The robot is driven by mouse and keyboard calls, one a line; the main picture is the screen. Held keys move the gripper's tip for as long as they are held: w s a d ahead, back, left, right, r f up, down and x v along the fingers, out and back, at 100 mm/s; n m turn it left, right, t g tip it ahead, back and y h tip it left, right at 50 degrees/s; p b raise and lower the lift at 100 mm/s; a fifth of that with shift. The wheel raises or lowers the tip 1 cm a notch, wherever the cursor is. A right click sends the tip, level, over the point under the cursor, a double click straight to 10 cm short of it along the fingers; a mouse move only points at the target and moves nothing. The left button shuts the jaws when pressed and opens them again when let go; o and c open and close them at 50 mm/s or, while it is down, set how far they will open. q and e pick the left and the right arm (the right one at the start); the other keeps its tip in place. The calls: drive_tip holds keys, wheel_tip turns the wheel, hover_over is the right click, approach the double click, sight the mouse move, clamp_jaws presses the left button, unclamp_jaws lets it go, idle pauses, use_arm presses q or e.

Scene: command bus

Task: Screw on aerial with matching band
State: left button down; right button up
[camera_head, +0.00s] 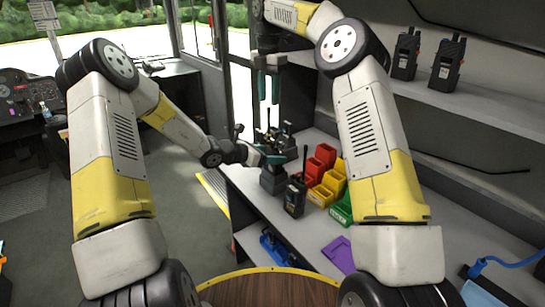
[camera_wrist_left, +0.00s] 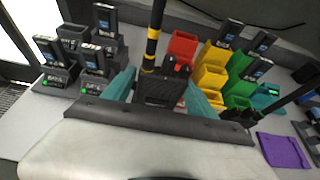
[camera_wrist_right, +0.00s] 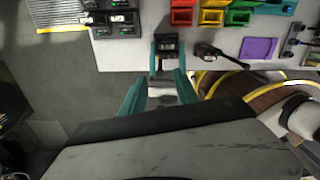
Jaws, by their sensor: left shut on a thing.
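My left gripper (camera_head: 266,157) is shut on a dark radio-like body (camera_wrist_left: 160,90), low over the counter; its teal fingers show on both sides in the left wrist view. A black aerial (camera_wrist_left: 150,57) with yellow banding rises from that body's left side. I cannot tell whether it is threaded on or just stands there. My right gripper (camera_head: 268,87) hangs above, pointing down, open and empty; its fingers (camera_wrist_right: 160,88) are apart in the right wrist view. A black radio (camera_head: 295,197) with its own aerial stands on the counter beside the left gripper.
Red (camera_head: 320,160), yellow (camera_head: 330,185) and green (camera_head: 341,210) bins stand right of the grippers. Several radios in chargers (camera_wrist_left: 62,78) stand to the left. A purple pad (camera_head: 340,252) lies nearer. Two radios (camera_head: 447,62) stand on the upper shelf.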

wheel_tip(320, 180, down, 12)
idle(0.8)
drive_tip(key=shift+c, duration=0.3)
clamp_jaws()
drive_tip(key=shift+a, duration=0.1)
idle(1.0)
